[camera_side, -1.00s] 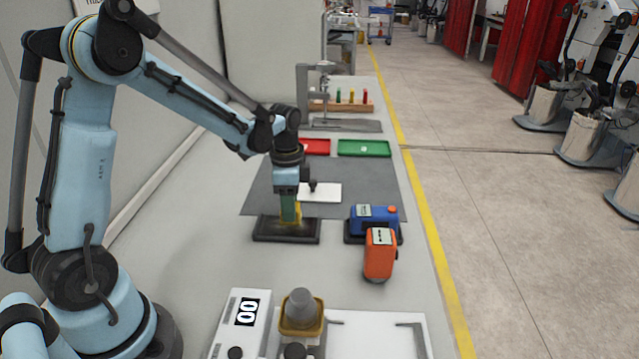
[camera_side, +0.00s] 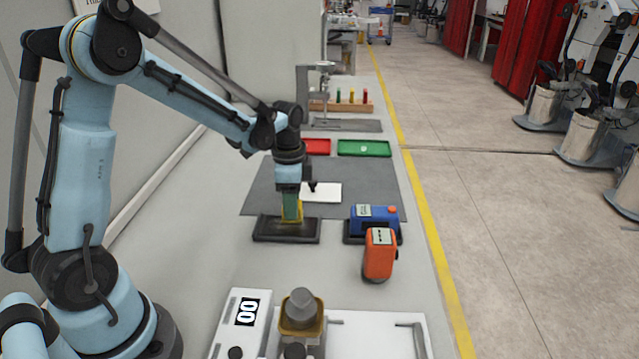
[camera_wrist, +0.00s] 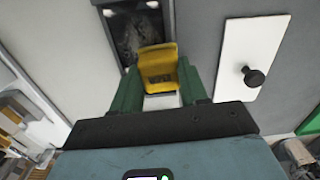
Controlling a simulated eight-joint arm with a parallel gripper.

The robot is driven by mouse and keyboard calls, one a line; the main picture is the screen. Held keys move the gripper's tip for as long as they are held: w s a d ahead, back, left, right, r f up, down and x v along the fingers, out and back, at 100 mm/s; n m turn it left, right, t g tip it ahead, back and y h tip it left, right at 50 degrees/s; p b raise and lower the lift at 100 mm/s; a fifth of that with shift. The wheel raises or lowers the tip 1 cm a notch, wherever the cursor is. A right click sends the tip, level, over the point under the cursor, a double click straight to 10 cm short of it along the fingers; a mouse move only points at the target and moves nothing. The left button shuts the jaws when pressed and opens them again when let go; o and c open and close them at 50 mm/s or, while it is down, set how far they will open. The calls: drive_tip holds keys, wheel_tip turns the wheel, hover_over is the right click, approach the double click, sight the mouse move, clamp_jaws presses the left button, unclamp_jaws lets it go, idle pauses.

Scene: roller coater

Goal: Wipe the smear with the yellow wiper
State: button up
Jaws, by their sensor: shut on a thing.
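My gripper (camera_side: 291,207) has green fingers and is shut on the yellow wiper (camera_side: 299,212). In the wrist view, the wiper (camera_wrist: 158,62) sits between the two fingers of my gripper (camera_wrist: 160,88). A dark framed plate (camera_side: 262,236) lies under the wiper on the bench. The wrist view shows a mottled grey smear (camera_wrist: 130,36) on the dark plate, just beyond the wiper. The wiper is low over the plate; I cannot tell whether it touches. The wiper and fingers hide part of the plate.
A blue device (camera_side: 375,222) and an orange device (camera_side: 379,255) stand to the right. Red (camera_side: 316,147) and green (camera_side: 364,148) trays lie farther back. A white machine (camera_side: 375,335) is in front.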

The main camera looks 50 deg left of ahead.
drive_tip(key=shift+r, duration=3.9)
drive_tip(key=shift+s, duration=0.1)
